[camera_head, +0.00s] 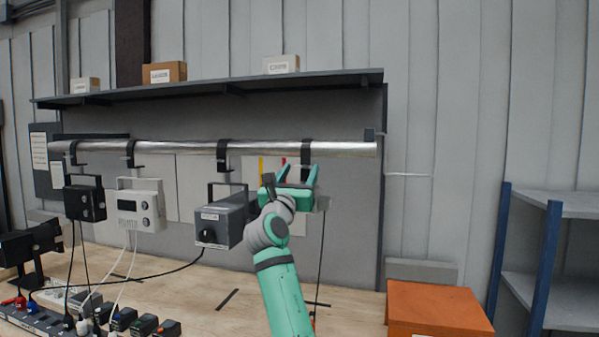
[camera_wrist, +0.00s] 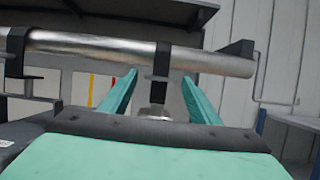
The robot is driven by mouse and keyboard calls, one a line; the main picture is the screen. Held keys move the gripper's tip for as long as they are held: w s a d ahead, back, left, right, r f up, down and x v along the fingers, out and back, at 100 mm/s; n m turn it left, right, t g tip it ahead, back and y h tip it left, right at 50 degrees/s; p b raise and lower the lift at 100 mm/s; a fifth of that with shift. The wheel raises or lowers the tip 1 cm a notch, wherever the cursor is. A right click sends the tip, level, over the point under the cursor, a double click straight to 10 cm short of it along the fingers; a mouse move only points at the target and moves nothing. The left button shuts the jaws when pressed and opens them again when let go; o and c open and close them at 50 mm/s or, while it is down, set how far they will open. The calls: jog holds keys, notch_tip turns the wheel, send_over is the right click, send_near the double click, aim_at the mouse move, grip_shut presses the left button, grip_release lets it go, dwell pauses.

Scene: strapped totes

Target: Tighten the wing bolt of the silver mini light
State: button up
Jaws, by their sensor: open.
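My gripper (camera_head: 298,171) is raised to the pipe's rightmost black clamp (camera_head: 306,150). In the wrist view my gripper (camera_wrist: 158,78) is open, with one teal finger on each side of the clamp (camera_wrist: 163,60) and nothing held. A small flat grey crosspiece, apparently the wing bolt (camera_wrist: 160,78), shows under the clamp between the fingertips. I cannot tell whether the fingers touch it. A silver piece (camera_wrist: 153,112), apparently the top of the silver mini light, shows lower between the fingers. In the head view the light is mostly hidden behind my gripper; only a grey edge (camera_head: 323,203) shows.
The silver pipe (camera_head: 180,147) runs under a dark shelf (camera_head: 230,87). A dark grey fixture (camera_head: 222,222), a white one (camera_head: 141,210) and a black one (camera_head: 85,203) hang to the left. Cables trail to the wooden bench (camera_head: 180,270). An orange box (camera_head: 437,307) stands at right.

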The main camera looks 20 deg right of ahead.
jog(key=shift+w+d+r, duration=0.2)
jog(key=shift+w+d, duration=0.05)
jog(key=shift+d, duration=0.05)
jog(key=c, duration=1.1)
jog(key=shift+o, duration=0.2)
